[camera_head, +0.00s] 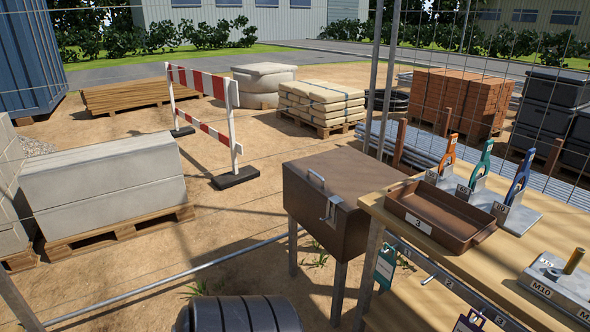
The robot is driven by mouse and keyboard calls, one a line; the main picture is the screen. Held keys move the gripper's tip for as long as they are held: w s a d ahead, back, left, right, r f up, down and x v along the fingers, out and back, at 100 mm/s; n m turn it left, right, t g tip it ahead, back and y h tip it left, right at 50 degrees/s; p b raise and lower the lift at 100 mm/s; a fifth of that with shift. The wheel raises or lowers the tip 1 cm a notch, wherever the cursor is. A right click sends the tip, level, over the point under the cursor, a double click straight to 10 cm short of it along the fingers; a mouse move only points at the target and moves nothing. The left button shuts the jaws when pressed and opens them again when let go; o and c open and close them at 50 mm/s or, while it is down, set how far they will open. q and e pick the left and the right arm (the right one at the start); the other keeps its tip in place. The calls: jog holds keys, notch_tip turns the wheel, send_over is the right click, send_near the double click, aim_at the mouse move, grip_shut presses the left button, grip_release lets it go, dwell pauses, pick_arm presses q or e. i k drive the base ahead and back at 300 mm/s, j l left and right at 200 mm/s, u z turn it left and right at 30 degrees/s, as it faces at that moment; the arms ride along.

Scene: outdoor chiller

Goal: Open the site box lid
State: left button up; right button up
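The site box (332,221) is a brown metal box on thin legs, left of the wooden workbench. Its lid (345,172) lies flat and looks shut. A small bar handle (316,179) sits near the lid's left edge. A pale metal latch (331,208) hangs on the side below the lid; I cannot tell whether it is fastened. The inside of the box is hidden. Neither of my grippers shows in the head view.
The wooden workbench (411,290) stands close on the box's right. A dark ribbed rounded shape (240,314) is at the bottom edge. Sandy ground left of the box is open.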

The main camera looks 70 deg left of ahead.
aim_at(342, 175)
jog(key=u, duration=2)
